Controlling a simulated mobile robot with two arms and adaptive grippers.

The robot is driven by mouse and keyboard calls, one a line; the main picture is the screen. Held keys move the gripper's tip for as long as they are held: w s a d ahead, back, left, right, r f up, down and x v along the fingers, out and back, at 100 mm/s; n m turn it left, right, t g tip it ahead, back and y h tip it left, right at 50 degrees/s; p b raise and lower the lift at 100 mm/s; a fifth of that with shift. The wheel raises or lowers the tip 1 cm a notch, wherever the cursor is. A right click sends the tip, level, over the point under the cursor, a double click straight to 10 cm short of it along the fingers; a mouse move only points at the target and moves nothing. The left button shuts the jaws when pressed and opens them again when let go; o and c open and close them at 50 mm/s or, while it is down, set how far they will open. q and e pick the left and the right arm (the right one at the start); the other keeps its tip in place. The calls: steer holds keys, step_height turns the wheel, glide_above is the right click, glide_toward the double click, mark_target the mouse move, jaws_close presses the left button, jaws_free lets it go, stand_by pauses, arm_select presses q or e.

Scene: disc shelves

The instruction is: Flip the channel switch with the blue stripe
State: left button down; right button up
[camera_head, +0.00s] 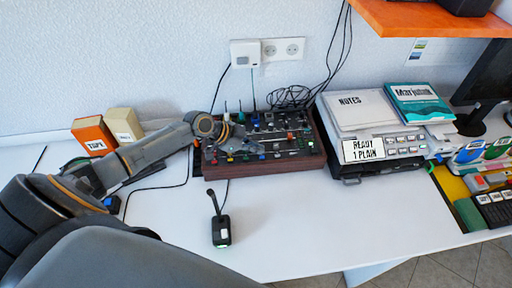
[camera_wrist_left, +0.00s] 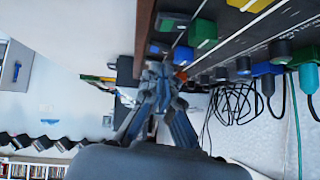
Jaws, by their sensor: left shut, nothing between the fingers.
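A dark control panel (camera_head: 312,164) with reddish-brown sides stands at the back middle of the desk. It carries several small knobs and coloured switch caps. My left gripper (camera_head: 236,146) is over the panel's left part, shut and empty. In the left wrist view the closed fingers (camera_wrist_left: 163,76) are close to the panel's wooden edge. I cannot tell which switch bears the blue stripe, nor whether the fingers touch one. My arm hides part of the panel's left side. My right gripper is not in view.
A grey machine (camera_head: 350,166) with a "READY 1 PLAIN" sign stands right of the panel. A small black device (camera_head: 221,231) lies in front. An orange "TAPE" box (camera_head: 92,135) is at the left. The front desk is mostly clear.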

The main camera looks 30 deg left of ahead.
arm_select(q)
steer(key=shift+w+a+f, duration=0.1)
steer(key=shift+f, duration=0.65)
